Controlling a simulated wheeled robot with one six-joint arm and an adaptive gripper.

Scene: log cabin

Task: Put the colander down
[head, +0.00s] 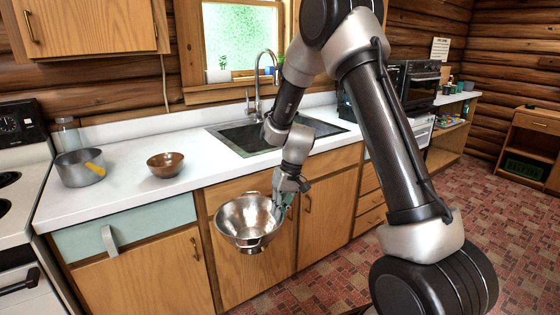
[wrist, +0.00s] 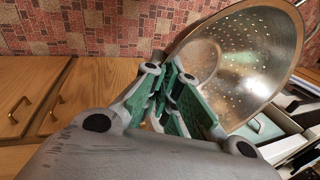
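The colander (head: 247,222) is a shiny metal bowl with small holes and loop handles. In the head view it hangs in the air in front of the lower cabinets, below the counter's front edge. My gripper (head: 290,196) is at its right rim. In the wrist view the colander (wrist: 245,60) fills the upper right, tilted in the picture, and my gripper's green-padded fingers (wrist: 172,100) come together at its near edge. The fingers are shut on its rim or handle; the exact contact is partly hidden by the fingers.
Counter left of the dark sink (head: 250,137) and right of the bowl is clear. A stove (head: 22,190) stands at left. Cabinet doors (head: 325,215) are close behind the colander.

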